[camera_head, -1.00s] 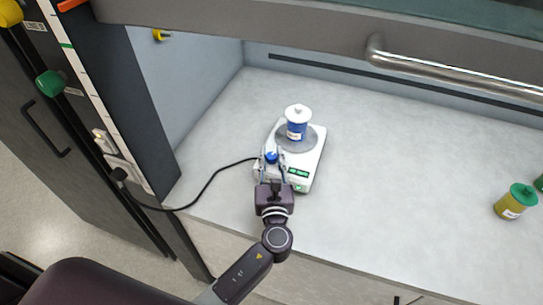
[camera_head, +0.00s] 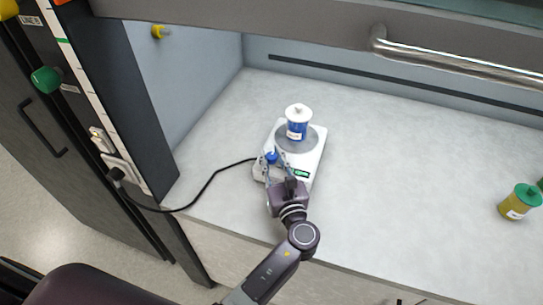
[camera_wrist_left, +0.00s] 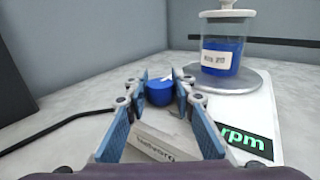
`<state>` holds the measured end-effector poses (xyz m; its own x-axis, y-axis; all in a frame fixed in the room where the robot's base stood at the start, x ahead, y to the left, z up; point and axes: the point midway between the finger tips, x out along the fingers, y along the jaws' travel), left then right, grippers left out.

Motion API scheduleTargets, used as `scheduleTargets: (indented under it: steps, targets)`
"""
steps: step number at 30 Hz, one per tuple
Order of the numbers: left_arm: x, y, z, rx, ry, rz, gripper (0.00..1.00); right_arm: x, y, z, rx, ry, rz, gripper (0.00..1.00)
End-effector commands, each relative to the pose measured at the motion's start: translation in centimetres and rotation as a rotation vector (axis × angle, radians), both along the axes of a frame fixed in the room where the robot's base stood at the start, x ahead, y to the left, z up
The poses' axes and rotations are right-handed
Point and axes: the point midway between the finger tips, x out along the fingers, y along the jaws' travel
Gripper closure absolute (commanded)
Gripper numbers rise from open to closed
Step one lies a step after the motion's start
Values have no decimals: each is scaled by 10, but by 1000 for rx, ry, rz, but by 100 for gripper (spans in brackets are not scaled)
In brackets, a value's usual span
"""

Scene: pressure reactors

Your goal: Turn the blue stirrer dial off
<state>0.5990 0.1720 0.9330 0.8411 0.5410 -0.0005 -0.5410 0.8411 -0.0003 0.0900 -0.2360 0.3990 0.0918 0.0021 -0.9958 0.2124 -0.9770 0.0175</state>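The blue stirrer dial (camera_head: 271,157) sits at the front left corner of a white stirrer plate (camera_head: 309,152). It also shows in the left wrist view (camera_wrist_left: 159,93), with a white mark near its top right edge. My left gripper (camera_head: 275,161) has one finger on each side of the dial. At the head view's bottom edge, only dark tips show, perhaps of my right gripper.
A white-lidded jar with blue contents (camera_head: 297,125) stands on the plate's round top. A black cable (camera_head: 208,187) runs left from the plate to the cabinet side. A yellow jar with a green lid (camera_head: 518,203) stands far right. The bench between is clear.

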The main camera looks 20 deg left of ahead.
Motion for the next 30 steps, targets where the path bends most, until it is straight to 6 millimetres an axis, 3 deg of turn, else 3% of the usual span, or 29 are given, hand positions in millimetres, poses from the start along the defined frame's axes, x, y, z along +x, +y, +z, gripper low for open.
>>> scheduleTargets:
  steps: [5,22,30]
  targets:
    - [0,0,1,0,-2,0,58,0,0,0,0,0,0,60]
    - [0,1,1,1,0,-17,58,0,1,2,1,0,1,60]
    - [-1,3,3,7,1,-214,58,-1,1,20,1,0,0,60]
